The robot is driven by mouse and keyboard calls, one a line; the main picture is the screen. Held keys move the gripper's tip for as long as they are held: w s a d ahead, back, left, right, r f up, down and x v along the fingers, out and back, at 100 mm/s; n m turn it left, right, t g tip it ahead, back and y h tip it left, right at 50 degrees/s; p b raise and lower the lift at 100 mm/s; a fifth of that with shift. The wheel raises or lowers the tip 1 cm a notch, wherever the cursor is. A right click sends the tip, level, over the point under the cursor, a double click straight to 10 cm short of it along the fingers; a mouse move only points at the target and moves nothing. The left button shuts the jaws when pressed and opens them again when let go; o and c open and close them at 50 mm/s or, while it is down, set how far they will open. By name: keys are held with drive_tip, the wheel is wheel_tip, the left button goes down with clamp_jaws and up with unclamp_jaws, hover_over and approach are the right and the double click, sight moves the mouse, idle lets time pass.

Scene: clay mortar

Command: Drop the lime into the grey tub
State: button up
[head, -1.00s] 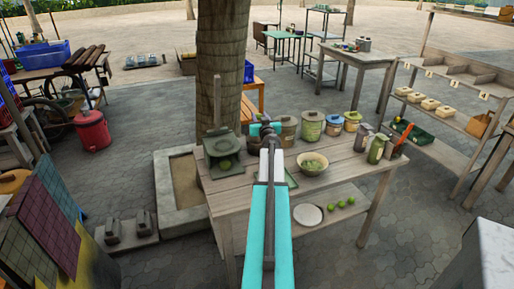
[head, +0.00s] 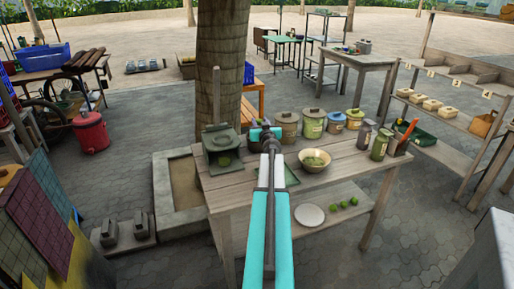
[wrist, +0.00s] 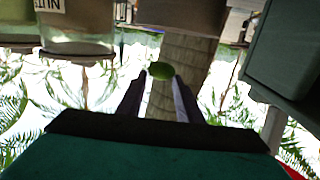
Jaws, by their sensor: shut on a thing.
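My gripper (wrist: 161,82) is shut on a green lime (wrist: 161,69), which sits between its fingertips in the wrist view. In the head view my arm hides the fingertips and the held lime, near the back of the wooden table. A grey-brown lidded canister (head: 287,125) stands just right of my wrist; I cannot tell if it is the grey tub. A dark grey-green box-like container (head: 221,140) with a round green thing (head: 224,160) at its front stands left of my wrist. The wrist picture looks upside down.
A bowl (head: 314,161) and bottles (head: 379,146) are on the right. Three limes (head: 344,205) and a plate (head: 309,215) lie below. A tree trunk (head: 221,70) rises behind.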

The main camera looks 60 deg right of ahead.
drive_tip(key=shift+f+b, duration=0.35)
drive_tip(key=shift+f, duration=0.1)
drive_tip(key=o, duration=1.2)
drive_tip(key=shift+s+a, duration=0.1)
drive_tip(key=shift+p+v, duration=0.9)
drive_tip(key=shift+v, duration=5.85)
